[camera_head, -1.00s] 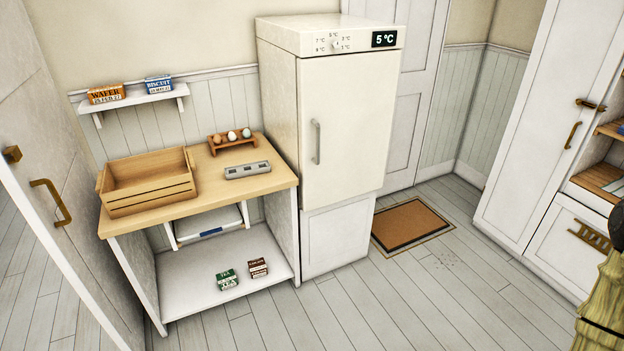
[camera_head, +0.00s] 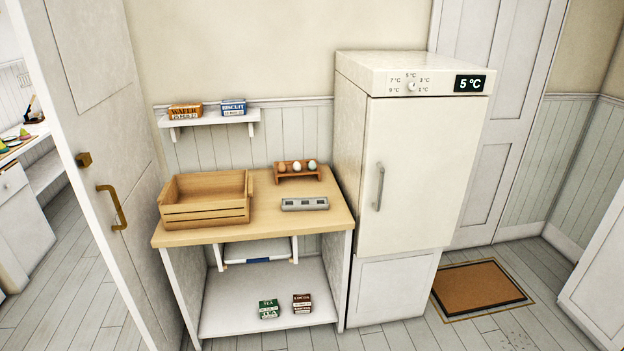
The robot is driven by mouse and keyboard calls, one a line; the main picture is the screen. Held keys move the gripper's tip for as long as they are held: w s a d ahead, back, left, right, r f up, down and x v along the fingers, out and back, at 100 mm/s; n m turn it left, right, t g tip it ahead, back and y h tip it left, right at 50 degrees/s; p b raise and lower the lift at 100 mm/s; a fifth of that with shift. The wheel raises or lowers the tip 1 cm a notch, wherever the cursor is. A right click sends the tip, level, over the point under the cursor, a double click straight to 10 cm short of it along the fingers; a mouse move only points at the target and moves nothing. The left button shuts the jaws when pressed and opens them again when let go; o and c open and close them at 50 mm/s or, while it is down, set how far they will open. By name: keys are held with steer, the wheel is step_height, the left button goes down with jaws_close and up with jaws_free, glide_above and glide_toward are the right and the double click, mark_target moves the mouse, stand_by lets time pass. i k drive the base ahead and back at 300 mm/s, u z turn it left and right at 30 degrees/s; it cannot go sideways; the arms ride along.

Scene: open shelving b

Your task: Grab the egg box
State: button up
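A grey egg box (camera_head: 304,204) with a row of hollows lies on the wooden counter top, toward its right side. Its hollows look empty. Behind it stands a small wooden egg rack (camera_head: 297,177) with three eggs in it, one brown and two pale. My gripper is not in view.
A wooden crate (camera_head: 205,213) stands on the counter's left. A white fridge (camera_head: 410,180) stands close on the right. A wall shelf (camera_head: 208,118) holds two small boxes; the lower shelf (camera_head: 240,318) holds two more. A door with a brass handle (camera_head: 112,206) is at left. Floor shows near the mat (camera_head: 478,288).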

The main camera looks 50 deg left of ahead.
mark_target(290, 204)
steer(key=u, duration=0.45)
steer(key=i, duration=1.05)
steer(key=u, duration=1.45)
steer(key=i, duration=0.55)
steer(key=u, duration=0.7)
